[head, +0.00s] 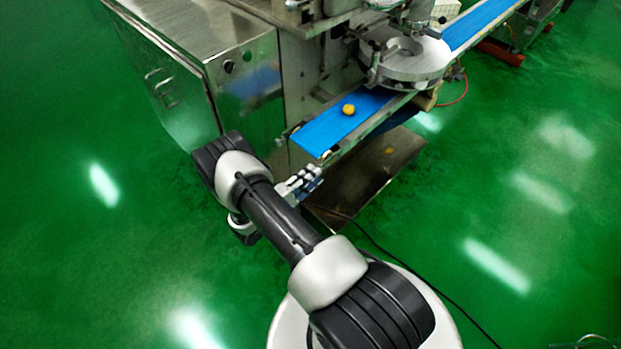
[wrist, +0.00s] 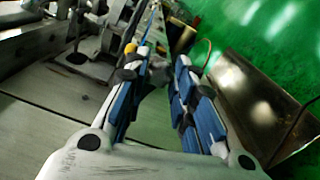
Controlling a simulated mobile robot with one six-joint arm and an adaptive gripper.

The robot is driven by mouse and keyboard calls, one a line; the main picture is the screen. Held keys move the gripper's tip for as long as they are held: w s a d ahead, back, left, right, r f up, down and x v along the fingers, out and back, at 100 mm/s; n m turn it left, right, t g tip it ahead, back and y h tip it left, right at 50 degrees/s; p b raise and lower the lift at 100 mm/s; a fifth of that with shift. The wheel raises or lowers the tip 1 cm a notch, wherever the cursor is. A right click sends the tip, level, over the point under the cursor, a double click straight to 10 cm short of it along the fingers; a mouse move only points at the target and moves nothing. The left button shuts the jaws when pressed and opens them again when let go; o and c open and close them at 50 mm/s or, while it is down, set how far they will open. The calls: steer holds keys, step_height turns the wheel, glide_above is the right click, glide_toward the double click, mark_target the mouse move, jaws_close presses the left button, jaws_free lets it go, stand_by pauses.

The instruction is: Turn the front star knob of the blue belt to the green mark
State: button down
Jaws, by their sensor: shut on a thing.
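The blue belt (head: 325,133) runs from the front end of the machine up to the right in the head view. My gripper (head: 317,174) is at the belt's front end, on its near side. In the wrist view my gripper (wrist: 160,72) has its two blue-padded fingers on either side of a small grey-dark part (wrist: 155,80) and is shut on it. This part sits where the front star knob would be, but its star shape is mostly hidden by the fingers. I cannot make out the green mark in either view.
A yellow ball (head: 348,109) lies on the belt. The steel machine cabinet (head: 200,60) stands to the left, close to my arm. A metal tray (head: 370,180) lies low under the belt. A round steel head (head: 411,58) sits over the belt. Green floor lies open to the right.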

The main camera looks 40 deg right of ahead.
steer(key=m+b, duration=0.3)
steer(key=m, duration=1.5)
steer(key=shift+w+f+m+b, duration=0.1)
steer(key=shift+f+m+b, duration=0.05)
steer(key=shift+m+b, duration=0.2)
stand_by(0.3)
steer(key=c, duration=1.3)
jaws_free()
steer(key=shift+c, duration=0.2)
steer(key=shift+a, duration=0.15)
steer(key=a, duration=1.1)
steer(key=shift+s+a, duration=0.35)
steer(key=shift+s, duration=0.1)
